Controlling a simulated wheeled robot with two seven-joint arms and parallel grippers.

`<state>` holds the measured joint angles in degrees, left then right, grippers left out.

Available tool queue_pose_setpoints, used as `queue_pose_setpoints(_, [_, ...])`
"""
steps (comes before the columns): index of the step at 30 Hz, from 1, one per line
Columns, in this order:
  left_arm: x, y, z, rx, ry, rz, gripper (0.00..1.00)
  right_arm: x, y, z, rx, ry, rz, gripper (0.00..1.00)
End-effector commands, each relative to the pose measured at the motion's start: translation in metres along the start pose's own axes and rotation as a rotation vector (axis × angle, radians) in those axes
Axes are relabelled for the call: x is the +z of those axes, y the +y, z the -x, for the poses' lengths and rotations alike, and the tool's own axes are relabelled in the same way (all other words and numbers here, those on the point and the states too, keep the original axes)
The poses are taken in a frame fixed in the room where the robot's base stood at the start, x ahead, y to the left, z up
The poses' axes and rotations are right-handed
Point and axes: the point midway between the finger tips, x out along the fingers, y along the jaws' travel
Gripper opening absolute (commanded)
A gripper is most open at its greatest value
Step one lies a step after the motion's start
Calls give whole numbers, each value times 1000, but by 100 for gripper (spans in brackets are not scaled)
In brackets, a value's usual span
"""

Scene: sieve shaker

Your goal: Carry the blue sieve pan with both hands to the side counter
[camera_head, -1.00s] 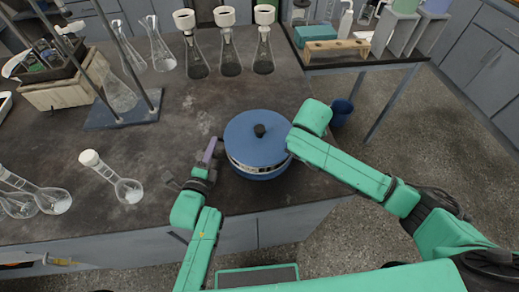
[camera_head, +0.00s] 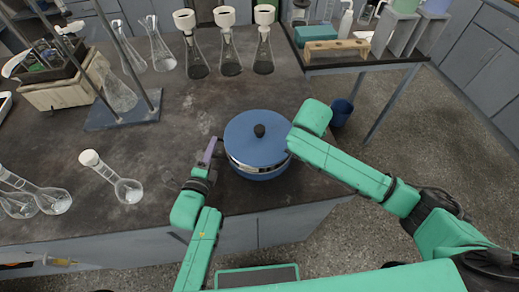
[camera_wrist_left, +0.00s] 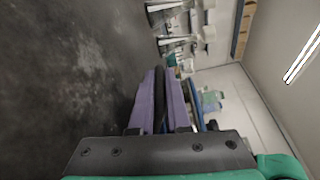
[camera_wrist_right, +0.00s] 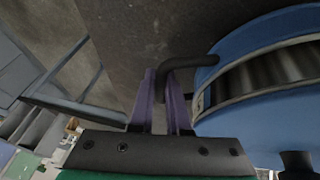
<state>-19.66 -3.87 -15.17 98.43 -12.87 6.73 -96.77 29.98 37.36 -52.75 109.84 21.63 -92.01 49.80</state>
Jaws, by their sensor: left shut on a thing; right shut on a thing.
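The blue sieve pan (camera_head: 240,138) has a shiny metal band, a blue lid and a black knob. It is over the front right of the dark counter (camera_head: 130,215); I cannot tell whether it touches the top. My left gripper (camera_head: 209,152) is at its left side. In the left wrist view its purple fingers (camera_wrist_left: 163,88) are shut around a black handle. My right gripper is hidden behind its own arm in the head view. In the right wrist view its purple fingers (camera_wrist_right: 163,92) are shut on the other black loop handle (camera_wrist_right: 184,64), beside the blue wall (camera_wrist_right: 255,40).
A side table (camera_head: 400,61) stands at the back right, across a floor gap, holding a teal box (camera_head: 312,32), a wooden rack (camera_head: 336,49) and grey stands. Filter flasks (camera_head: 230,60) line the back of the counter. A flask (camera_head: 128,190) lies left. A blue bin (camera_head: 341,112) is on the floor.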

Motion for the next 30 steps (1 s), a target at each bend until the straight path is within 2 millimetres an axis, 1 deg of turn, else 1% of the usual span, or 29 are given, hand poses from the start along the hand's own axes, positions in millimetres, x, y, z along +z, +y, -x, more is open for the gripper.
queue_pose_setpoints(12, [0,1,0,3,0,1,0,0,0,0,0,1,-1,0])
queue_pose_setpoints(16, [1,-3,0,0,-1,1,0,-2,1,3,0,3,-1,0])
queue_pose_setpoints(20, [4,-17,1,-1,-1,0,0,-8,4,16,0,4,-1,0])
queue_pose_setpoints(25, [8,-43,2,-1,-1,0,0,-17,9,40,0,4,-1,0])
queue_pose_setpoints(27, [10,-50,2,-1,-1,0,0,-20,10,46,0,3,-1,0])
queue_pose_setpoints(30, [10,-52,3,-1,-1,1,0,-21,11,48,1,3,-1,0])
